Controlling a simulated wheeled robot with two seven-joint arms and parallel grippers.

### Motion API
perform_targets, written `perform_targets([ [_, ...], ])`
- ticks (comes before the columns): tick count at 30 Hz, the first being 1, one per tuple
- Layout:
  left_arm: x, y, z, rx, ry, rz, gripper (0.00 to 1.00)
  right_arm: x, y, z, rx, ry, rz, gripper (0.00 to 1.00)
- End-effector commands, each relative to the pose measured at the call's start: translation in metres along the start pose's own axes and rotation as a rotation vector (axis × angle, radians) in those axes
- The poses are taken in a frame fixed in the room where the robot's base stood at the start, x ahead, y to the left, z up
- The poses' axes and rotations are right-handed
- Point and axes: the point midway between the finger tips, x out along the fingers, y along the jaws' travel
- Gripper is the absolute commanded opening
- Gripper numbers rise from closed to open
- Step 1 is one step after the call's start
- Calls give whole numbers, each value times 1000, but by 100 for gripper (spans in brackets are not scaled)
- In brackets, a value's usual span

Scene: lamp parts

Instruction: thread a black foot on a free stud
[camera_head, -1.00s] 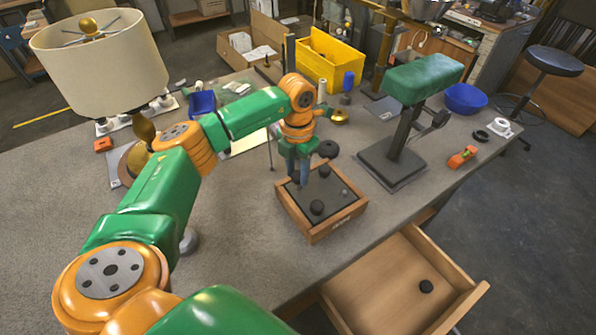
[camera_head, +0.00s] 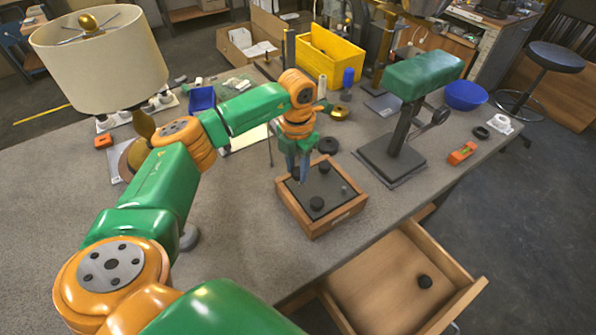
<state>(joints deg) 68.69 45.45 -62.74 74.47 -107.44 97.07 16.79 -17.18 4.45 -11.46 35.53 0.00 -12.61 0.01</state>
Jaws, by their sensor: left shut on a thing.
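A wooden box (camera_head: 335,222) with a dark top panel stands near the table's front edge. On its panel are two black feet (camera_head: 317,203), one near the front and one towards the back (camera_head: 324,167). A small grey stud (camera_head: 344,189) stands bare at the panel's right. My left gripper (camera_head: 301,180) points down over the panel's left part. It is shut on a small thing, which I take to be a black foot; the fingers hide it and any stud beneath. Another black foot (camera_head: 425,281) lies in the open drawer. My right gripper is not in view.
A black ring-like part (camera_head: 328,145) lies just behind the box. A green-topped stand (camera_head: 392,163) is to the right. The lamp (camera_head: 100,65) stands at the left, a yellow bin (camera_head: 330,58) at the back. The open drawer (camera_head: 395,285) juts out in front.

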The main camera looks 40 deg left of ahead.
Motion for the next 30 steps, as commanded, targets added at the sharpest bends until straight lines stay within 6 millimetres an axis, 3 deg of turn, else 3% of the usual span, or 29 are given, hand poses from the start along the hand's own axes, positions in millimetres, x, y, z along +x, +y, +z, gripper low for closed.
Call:
perform_targets([
  [30,17,0,0,0,1,0,0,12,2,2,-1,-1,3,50],
])
